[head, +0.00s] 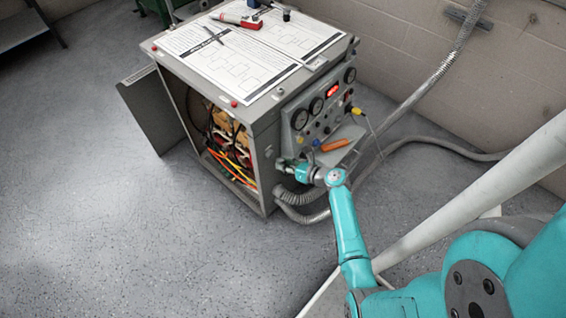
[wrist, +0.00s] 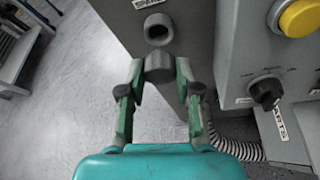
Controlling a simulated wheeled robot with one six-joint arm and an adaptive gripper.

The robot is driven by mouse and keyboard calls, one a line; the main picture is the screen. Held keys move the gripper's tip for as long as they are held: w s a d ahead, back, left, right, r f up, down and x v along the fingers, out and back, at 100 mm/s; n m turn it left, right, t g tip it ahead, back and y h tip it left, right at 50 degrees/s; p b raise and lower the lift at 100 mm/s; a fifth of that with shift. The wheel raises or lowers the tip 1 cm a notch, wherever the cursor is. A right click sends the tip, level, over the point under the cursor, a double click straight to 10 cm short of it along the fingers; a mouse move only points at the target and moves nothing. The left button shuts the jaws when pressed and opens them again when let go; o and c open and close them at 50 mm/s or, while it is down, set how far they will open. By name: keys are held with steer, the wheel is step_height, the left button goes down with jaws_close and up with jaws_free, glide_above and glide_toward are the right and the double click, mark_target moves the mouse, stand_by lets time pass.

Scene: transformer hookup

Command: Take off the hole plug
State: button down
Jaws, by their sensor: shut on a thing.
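My gripper (wrist: 160,66) is shut on the hole plug (wrist: 158,74), a short dark grey cylinder, with one finger on each side of it. The plug is apart from the round hole (wrist: 158,30), which has a dark collar and shows open in the wrist view, just beyond the plug. A label partly reading SPARE sits above the hole. In the head view my gripper (head: 284,165) is at the lower front of the grey cabinet (head: 264,140); the plug is too small to make out there.
The cabinet's control panel has a yellow button (wrist: 300,17) and a black selector knob (wrist: 266,93) right of my gripper. An orange-handled tool (head: 335,145) lies on a small shelf. Flexible conduit (head: 300,208) runs below. Open floor (head: 120,230) lies to the left.

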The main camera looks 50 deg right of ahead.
steer(key=shift+s, duration=1.95)
